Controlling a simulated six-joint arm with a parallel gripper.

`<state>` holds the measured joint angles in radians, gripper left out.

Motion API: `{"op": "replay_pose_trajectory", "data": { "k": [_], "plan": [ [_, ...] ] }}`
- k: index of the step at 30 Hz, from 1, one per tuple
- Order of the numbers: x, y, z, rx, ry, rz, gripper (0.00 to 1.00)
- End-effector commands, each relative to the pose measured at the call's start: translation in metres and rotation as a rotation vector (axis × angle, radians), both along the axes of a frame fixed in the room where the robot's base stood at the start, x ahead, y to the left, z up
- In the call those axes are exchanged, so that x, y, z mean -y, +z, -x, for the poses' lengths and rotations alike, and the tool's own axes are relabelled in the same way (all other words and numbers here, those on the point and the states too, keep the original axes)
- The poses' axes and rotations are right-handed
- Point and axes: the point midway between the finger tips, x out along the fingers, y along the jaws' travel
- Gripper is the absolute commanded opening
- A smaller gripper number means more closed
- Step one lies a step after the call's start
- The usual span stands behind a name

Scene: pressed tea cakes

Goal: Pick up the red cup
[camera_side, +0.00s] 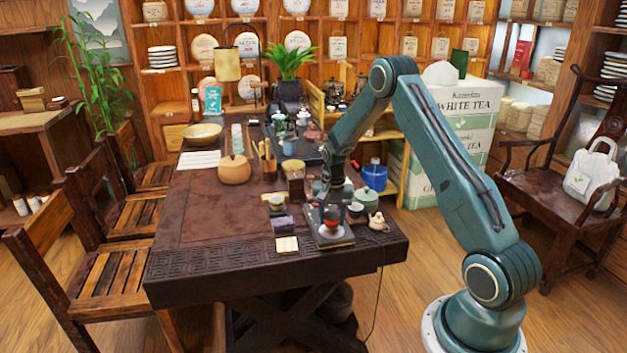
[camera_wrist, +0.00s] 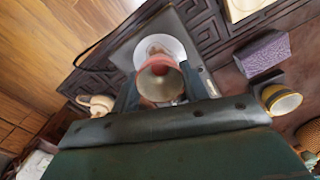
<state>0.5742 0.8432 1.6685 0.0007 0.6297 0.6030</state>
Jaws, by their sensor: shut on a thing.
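The red cup (camera_side: 332,215) is at the front right of the dark table, over a dark tray (camera_side: 340,241) with a white round saucer or disc (camera_wrist: 152,45) under it. In the wrist view the red cup (camera_wrist: 160,66) shows its hollow end towards the camera. My gripper (camera_side: 331,207) has come down from above and is shut on the cup. In the wrist view the fingers of my gripper (camera_wrist: 161,88) lie on either side of it. I cannot tell whether the cup touches the disc; the fingers hide part of it.
A small beige teapot (camera_side: 378,222) stands right of the tray. A purple block (camera_side: 283,224), a pale square (camera_side: 287,245) and a small cup (camera_side: 277,203) are to its left. The table's left front (camera_side: 205,245) is clear.

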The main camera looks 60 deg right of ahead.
Motion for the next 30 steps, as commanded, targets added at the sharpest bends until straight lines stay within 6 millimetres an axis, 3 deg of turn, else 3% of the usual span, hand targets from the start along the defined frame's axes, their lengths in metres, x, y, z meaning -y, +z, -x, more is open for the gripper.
{"op": "replay_pose_trajectory", "data": {
  "k": [8,21,30],
  "plan": [
    [0.000,0.045,-0.001,0.004,0.000,0.003,0.22],
    [0.000,0.139,-0.001,0.004,0.000,0.003,0.22],
    [0.000,0.178,0.000,0.003,0.000,0.001,0.22]
  ]
}}
